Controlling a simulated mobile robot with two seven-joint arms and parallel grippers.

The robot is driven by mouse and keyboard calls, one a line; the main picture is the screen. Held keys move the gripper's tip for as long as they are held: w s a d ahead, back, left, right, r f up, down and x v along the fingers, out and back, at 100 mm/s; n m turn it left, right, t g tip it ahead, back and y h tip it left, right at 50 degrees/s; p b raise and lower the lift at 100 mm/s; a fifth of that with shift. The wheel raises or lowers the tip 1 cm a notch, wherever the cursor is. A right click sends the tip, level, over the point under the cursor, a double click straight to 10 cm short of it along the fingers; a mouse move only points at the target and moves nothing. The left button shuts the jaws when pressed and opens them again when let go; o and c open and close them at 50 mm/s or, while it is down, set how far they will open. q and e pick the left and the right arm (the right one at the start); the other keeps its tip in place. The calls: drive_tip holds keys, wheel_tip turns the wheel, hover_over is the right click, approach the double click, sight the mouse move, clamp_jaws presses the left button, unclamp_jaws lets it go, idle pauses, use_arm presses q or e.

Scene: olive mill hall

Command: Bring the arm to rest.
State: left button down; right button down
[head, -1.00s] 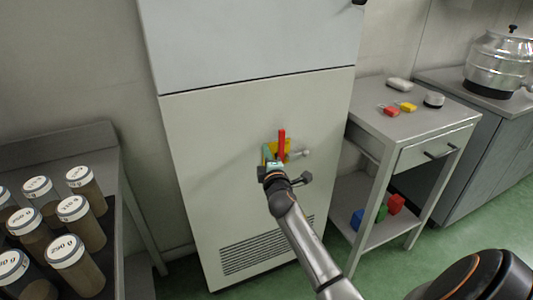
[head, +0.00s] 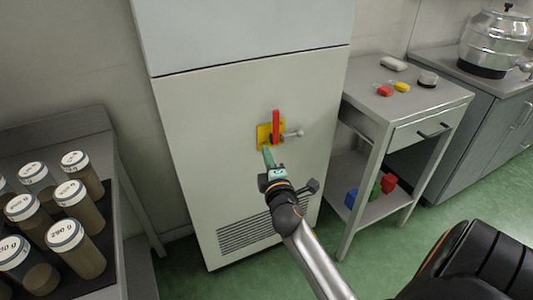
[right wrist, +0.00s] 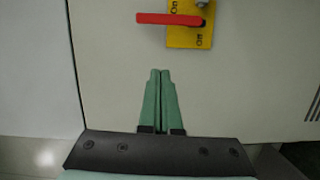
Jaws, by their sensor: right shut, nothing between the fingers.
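My right gripper (head: 268,153) is shut and empty, in front of the pale cabinet (head: 200,130). Its green fingers (right wrist: 161,100) lie together in the right wrist view, with nothing between them. A yellow plate (head: 262,136) with a red handle (head: 276,126) is on the cabinet front, just above the fingertips in the head view. The red handle stands upright there. In the right wrist view the red handle (right wrist: 168,19) and the yellow plate (right wrist: 188,38) are apart from the fingers. My left gripper is not in view.
A side table (head: 385,103) with a drawer stands right of the cabinet, with small items on top and coloured blocks on its lower shelf. A dark rack (head: 108,235) of several labelled jars is at left. A metal pot (head: 494,42) stands on the far right counter. Green floor shows between.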

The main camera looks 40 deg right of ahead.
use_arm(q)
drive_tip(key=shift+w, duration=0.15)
